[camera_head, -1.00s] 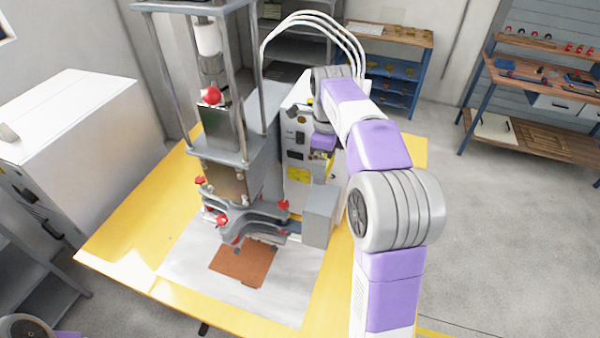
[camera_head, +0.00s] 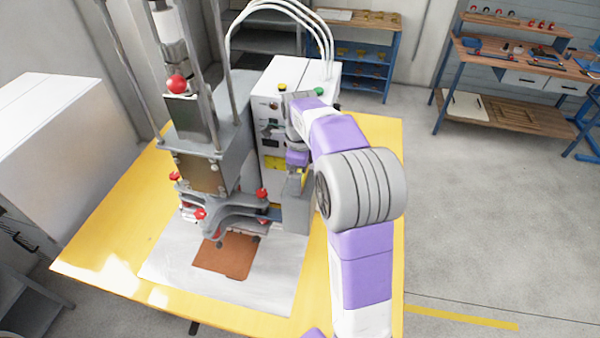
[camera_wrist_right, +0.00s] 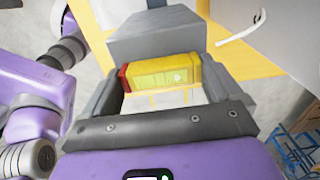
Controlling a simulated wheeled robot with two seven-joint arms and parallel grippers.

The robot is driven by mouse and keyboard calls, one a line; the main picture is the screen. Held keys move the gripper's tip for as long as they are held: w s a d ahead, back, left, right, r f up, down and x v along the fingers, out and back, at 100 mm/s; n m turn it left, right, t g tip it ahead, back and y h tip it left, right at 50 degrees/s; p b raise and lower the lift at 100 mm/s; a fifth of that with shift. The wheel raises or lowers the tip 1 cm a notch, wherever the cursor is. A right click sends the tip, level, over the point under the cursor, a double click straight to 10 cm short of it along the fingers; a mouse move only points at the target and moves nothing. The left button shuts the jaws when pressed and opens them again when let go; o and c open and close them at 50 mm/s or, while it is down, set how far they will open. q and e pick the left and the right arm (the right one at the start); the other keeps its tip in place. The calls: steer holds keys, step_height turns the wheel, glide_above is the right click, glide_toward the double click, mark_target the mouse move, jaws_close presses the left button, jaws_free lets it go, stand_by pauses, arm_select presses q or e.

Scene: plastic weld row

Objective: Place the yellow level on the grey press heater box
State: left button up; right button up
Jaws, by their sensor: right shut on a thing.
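The yellow level (camera_wrist_right: 165,73), a short bar with a red end, is held crosswise between the fingers of my right gripper (camera_wrist_right: 165,84). The grey press heater box (camera_wrist_right: 155,38) shows just beyond the level in the right wrist view; I cannot tell whether the two touch. In the head view the box (camera_head: 296,212) stands at the right side of the press, and my right gripper (camera_head: 298,168) is just above it, hiding its top. Only a small yellow patch shows at the gripper there. My left gripper is out of view.
The press (camera_head: 205,150) with red knobs stands close to the left of my right gripper. A white control cabinet (camera_head: 270,125) with cables is behind it. A brown sheet (camera_head: 226,256) lies in front on the yellow table (camera_head: 110,235). Clear floor lies to the right.

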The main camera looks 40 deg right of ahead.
steer(key=shift+f, duration=0.15)
steer(key=o, duration=0.8)
step_height(320, 180, up, 12)
steer(key=p, duration=0.2)
steer(key=shift+r, duration=0.2)
